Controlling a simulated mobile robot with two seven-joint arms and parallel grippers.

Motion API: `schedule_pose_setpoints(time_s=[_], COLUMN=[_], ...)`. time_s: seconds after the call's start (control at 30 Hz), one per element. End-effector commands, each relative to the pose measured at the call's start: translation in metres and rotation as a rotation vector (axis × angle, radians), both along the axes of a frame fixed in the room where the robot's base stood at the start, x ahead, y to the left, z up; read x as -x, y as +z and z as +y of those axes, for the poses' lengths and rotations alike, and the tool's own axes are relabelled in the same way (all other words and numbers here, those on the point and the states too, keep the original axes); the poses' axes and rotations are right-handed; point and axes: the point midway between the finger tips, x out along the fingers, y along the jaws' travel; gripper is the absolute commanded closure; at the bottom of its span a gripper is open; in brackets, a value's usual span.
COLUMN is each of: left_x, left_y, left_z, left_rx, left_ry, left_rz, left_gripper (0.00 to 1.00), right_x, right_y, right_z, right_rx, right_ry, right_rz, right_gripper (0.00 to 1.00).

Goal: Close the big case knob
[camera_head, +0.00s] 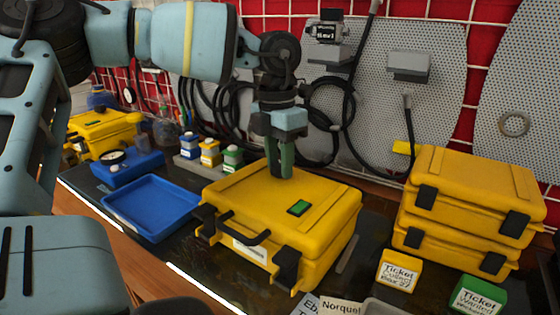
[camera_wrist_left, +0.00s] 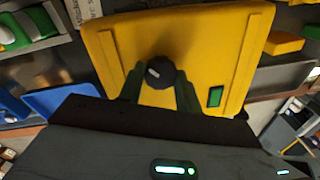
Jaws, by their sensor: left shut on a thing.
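A big yellow case (camera_head: 285,210) lies closed on the dark bench in the middle of the head view, with a black handle and latches facing the front. The left wrist view shows its yellow lid (camera_wrist_left: 205,45) from above. A round dark knob (camera_wrist_left: 160,72) with a pale mark sits on the lid. My left gripper (camera_head: 280,172) points down onto the lid; in the wrist view its green fingers (camera_wrist_left: 160,95) are on both sides of the knob and shut on it. In the head view the fingers hide the knob. My right gripper is not in view.
A blue tray (camera_head: 150,207) lies left of the case, with small bottles (camera_head: 210,152) behind it. Two stacked yellow cases (camera_head: 470,205) stand to the right. Yellow (camera_head: 398,271) and green ticket boxes (camera_head: 478,296) stand at the front right. Cables hang on the back wall.

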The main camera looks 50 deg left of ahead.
Motion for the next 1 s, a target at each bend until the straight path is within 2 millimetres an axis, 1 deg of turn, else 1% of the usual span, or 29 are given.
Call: schedule_pose_setpoints(time_s=[0.4, 0.6, 0.8, 1.0], left_x=[-0.0012, -0.0017, -0.0017, -0.002], left_y=[0.0003, 0.0004, 0.0006, 0.0006], left_z=[0.0006, 0.0012, 0.0013, 0.0012], left_rx=[0.033, 0.045, 0.055, 0.06], left_ry=[-0.389, -0.55, -0.671, -0.744], left_rz=[-0.009, -0.014, -0.015, -0.018], left_gripper=[0.89, 0.89, 0.89, 0.89], right_x=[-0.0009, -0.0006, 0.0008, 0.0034], right_y=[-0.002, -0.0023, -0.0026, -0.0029], right_z=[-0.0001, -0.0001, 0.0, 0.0], right_rx=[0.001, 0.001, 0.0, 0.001], right_ry=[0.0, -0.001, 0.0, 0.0], right_rz=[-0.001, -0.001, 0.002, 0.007], right_gripper=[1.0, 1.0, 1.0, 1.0])
